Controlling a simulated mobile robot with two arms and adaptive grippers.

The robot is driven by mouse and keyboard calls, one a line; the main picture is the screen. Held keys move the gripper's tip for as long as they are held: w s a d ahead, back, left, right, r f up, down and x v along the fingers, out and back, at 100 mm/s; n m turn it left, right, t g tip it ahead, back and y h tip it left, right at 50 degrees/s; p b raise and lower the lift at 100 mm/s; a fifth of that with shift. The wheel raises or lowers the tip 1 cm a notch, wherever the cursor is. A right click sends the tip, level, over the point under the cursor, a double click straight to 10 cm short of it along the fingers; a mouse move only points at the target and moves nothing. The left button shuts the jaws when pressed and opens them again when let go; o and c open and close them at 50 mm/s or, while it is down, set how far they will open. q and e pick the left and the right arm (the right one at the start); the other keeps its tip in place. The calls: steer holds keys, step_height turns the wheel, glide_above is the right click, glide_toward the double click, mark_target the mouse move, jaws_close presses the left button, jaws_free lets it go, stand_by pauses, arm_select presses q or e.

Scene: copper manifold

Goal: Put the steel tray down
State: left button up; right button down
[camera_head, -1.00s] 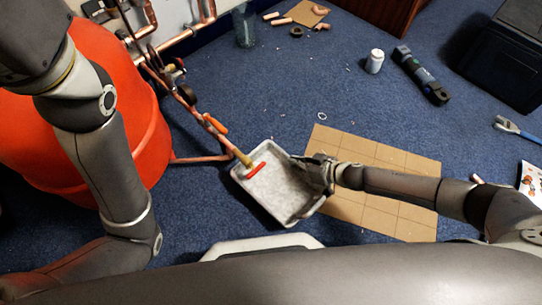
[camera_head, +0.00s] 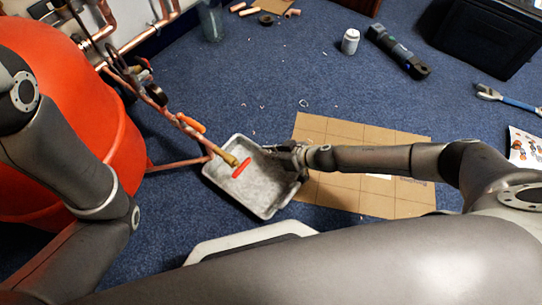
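The steel tray (camera_head: 262,196) is a shallow, grey, rectangular tray near the middle of the view. Its far-left part lies below the end of a copper pipe with a brass valve (camera_head: 229,159) and a red handle (camera_head: 241,168), as seen from above. My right gripper (camera_head: 290,157) is at the tray's upper right rim and appears shut on it. The fingertips are small and partly hidden against the rim. I cannot tell whether the tray's underside touches the floor. My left arm shows at the left, but its gripper is out of view.
A cardboard sheet (camera_head: 350,190) lies on the blue carpet right of the tray. The red tank (camera_head: 70,110) and copper pipework (camera_head: 178,165) stand at the left. A white bottle (camera_head: 350,42), a dark tool (camera_head: 398,52) and a black case (camera_head: 487,40) lie farther back.

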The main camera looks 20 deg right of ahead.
steer(key=shift+f, duration=0.1)
steer(key=c, duration=1.6)
jaws_free()
steer(key=shift+c, duration=0.2)
